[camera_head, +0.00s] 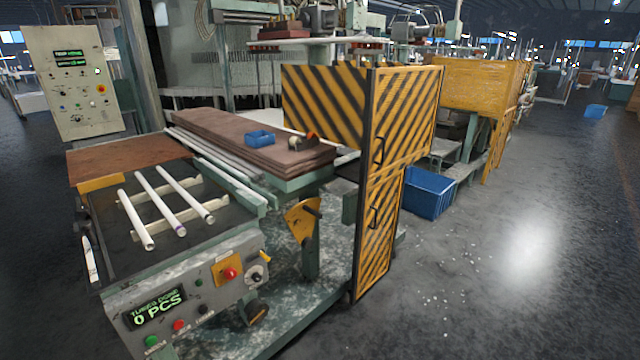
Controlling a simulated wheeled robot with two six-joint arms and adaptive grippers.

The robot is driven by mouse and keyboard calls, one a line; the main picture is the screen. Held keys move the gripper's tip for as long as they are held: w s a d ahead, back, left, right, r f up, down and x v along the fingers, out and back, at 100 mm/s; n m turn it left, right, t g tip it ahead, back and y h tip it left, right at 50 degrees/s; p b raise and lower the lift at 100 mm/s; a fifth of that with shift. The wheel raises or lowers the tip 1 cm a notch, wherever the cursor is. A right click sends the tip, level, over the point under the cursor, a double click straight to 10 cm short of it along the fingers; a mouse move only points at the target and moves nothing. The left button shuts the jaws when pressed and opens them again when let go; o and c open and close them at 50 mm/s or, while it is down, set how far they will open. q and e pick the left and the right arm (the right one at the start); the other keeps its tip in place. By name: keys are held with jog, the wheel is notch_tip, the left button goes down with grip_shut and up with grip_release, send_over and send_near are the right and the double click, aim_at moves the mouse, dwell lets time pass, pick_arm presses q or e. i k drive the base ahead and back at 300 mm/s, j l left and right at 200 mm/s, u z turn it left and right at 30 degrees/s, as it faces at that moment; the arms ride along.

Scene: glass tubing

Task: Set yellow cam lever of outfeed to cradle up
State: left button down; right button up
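A yellow cam plate (298,222) with a dark handle stands on a green post at the right of the outfeed table. I take it for the cam lever; its exact setting is too small to tell. The outfeed table (112,255) has a dark top with pale cradle rails (150,207). Three white tubes (135,220) lie across the rails, one with a purple band. Whether the cradle is up or down is not clear. Neither of my grippers is in view.
The front panel has a display (154,308) reading 0 PCS, a red button on a yellow plate (228,273) and a selector knob (257,274). Striped guard doors (385,190) stand right of the lever. A blue crate (428,193) stands behind them.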

aim_at(301, 219)
jog(key=i+l, duration=0.2)
jog(key=l, duration=0.15)
jog(key=i+l, duration=0.2)
jog(key=l, duration=0.15)
jog(key=i+l, duration=0.2)
jog(key=l, duration=0.15)
